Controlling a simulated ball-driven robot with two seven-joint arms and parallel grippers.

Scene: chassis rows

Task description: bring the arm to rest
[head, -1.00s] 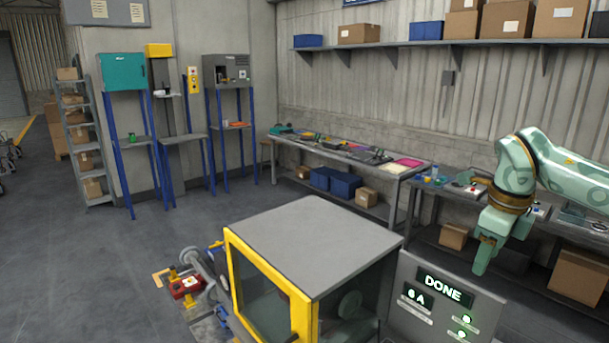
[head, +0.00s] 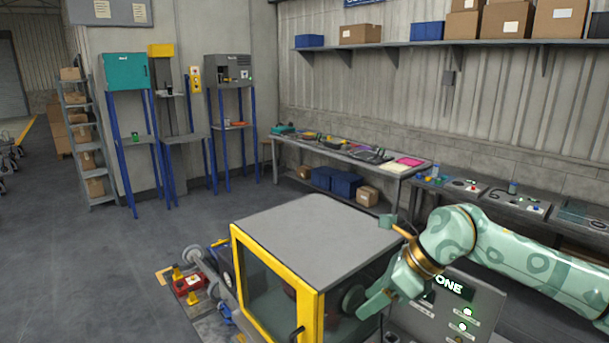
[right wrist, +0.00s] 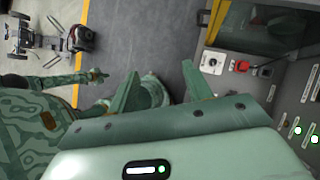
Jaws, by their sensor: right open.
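My right gripper (head: 372,300) is in front of the right side of the yellow-framed machine (head: 318,222), left of the control panel (head: 484,305). Its forearm comes in from the right edge and hides part of the panel. In the right wrist view its two fingers (right wrist: 158,85) stand apart with nothing between them but floor and a green part of mine behind. In the head view I cannot tell whether the gripper touches the machine. My left gripper does not show in the head view. A small green hand-like part (right wrist: 97,75) of mine shows in the right wrist view, its jaws unclear.
The panel's screen shows "ONE", its start covered, and green lamps are lit. A red button (right wrist: 242,66) shows in the right wrist view. A long bench (head: 345,154) with parts stands along the back wall. Grey floor (head: 80,260) at the left is clear.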

